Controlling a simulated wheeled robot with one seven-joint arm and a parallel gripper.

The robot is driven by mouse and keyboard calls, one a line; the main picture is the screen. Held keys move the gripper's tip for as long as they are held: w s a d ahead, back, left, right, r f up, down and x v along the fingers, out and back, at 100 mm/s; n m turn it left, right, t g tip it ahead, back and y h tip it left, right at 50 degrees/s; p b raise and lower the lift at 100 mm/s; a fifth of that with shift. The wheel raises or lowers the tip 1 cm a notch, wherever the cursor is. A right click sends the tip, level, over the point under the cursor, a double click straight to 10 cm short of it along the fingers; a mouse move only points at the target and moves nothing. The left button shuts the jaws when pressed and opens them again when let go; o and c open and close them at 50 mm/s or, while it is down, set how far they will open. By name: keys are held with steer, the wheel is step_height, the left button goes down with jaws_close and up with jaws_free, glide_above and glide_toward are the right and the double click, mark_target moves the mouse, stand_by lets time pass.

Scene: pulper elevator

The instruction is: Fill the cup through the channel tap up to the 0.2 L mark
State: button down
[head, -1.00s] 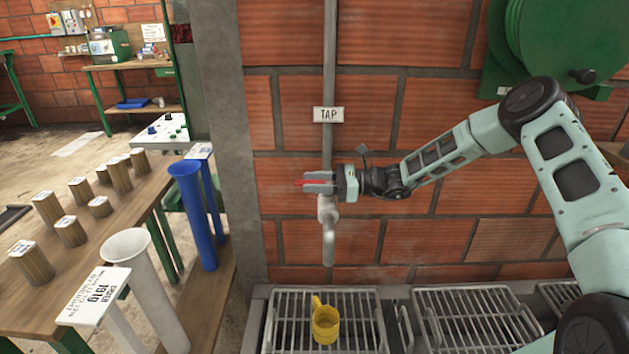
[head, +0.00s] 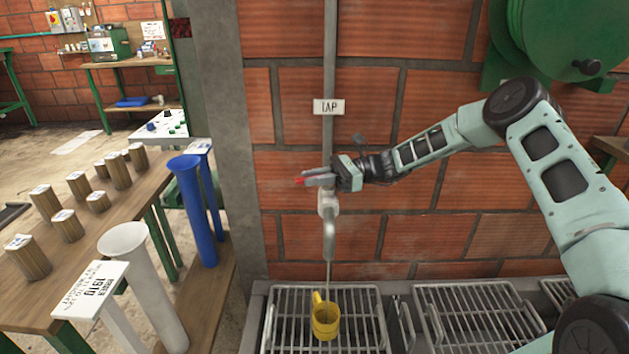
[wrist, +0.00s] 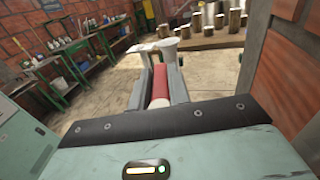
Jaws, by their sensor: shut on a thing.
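The tap (head: 329,230) is a grey spout on a vertical pipe against the brick wall, under a TAP sign (head: 328,107). My gripper (head: 318,178) is at the top of the tap, shut on its red handle (head: 300,181). In the wrist view the red handle (wrist: 160,82) lies between the two fingers (wrist: 160,95). A thin stream of water shows below the spout. The yellow cup (head: 325,318) stands upright on the metal grate under the spout. The water level and any mark on the cup cannot be made out.
The metal grate (head: 365,300) has a second grate (head: 470,315) to its right. A wooden table (head: 110,235) with several wooden cylinders is at the left. A blue tube (head: 196,215) and a white tube (head: 145,280) stand by it. A green reel (head: 565,35) hangs upper right.

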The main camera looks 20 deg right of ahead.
steer(key=shift+g, duration=0.3)
steer(key=c, duration=1.3)
jaws_free()
steer(key=shift+d, duration=0.1)
steer(key=d+b, duration=0.3)
steer(key=d, duration=1.4)
steer(key=shift+d, duration=0.2)
